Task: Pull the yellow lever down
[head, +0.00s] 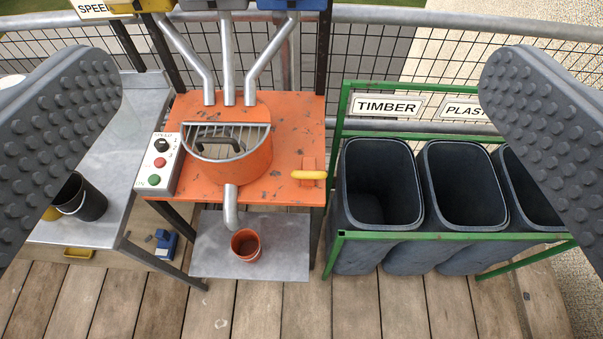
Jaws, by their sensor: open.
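The yellow lever (309,174) is a short, roughly horizontal handle on an orange mount, at the right front of the orange machine (290,112). My gripper (300,130) is open and empty. Its two grey studded fingers stand at the far left and far right of the view, wide apart. The lever shows between them, apart from both. Fingertip depth relative to the lever is hard to tell.
An orange pot (246,245) stands on a metal shelf (285,262) under the spout. A control box (158,164) is on the machine's left. Dark bins (380,185) in a green frame (450,236) stand right. A black cup (82,198) sits on the left bench.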

